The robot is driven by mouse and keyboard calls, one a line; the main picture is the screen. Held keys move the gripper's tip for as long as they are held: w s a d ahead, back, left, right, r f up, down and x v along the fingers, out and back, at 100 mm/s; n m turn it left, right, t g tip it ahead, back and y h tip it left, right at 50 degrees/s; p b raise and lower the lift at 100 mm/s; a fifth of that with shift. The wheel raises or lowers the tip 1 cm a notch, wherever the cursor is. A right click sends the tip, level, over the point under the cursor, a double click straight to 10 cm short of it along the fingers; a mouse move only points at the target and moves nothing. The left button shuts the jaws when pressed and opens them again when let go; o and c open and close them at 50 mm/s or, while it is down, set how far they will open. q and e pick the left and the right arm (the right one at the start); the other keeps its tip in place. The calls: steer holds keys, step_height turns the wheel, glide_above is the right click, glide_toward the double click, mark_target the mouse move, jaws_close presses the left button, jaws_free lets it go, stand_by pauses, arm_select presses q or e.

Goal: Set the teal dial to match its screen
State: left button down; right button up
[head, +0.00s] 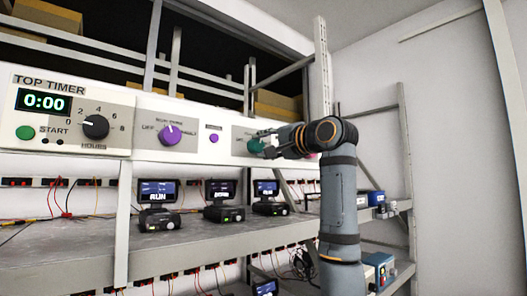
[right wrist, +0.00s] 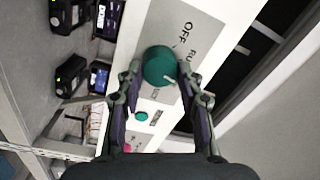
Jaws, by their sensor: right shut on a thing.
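The teal dial (head: 254,146) sits on the white front panel, right of the purple dial, partly hidden by my right gripper (head: 268,143). In the right wrist view the round teal dial (right wrist: 159,66) is between the two fingertips of my right gripper (right wrist: 161,78), which is shut on it. A pale mark shows at the dial's lower right edge. Its plate carries OFF and a partly hidden word starting RU. The small screen (head: 266,188) below the teal dial appears to read RUN. My left gripper is not in view.
The purple dial (head: 170,134) and a purple button (head: 214,138) are to the left. A teal button (right wrist: 141,116) and a pink one (right wrist: 127,148) lie near my right fingers. The shelf (head: 90,247) is below.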

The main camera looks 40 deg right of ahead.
steer(key=shift+f+m+b, duration=0.1)
steer(key=shift+m+b, duration=0.2)
steer(key=shift+m, duration=0.6)
steer(key=o, duration=1.2)
steer(key=shift+c, duration=0.2)
steer(key=shift+s, duration=0.15)
steer(key=s, duration=1.1)
steer(key=shift+s+d+f, duration=0.2)
steer(key=shift+s+d, duration=0.15)
steer(key=shift+d, duration=0.1)
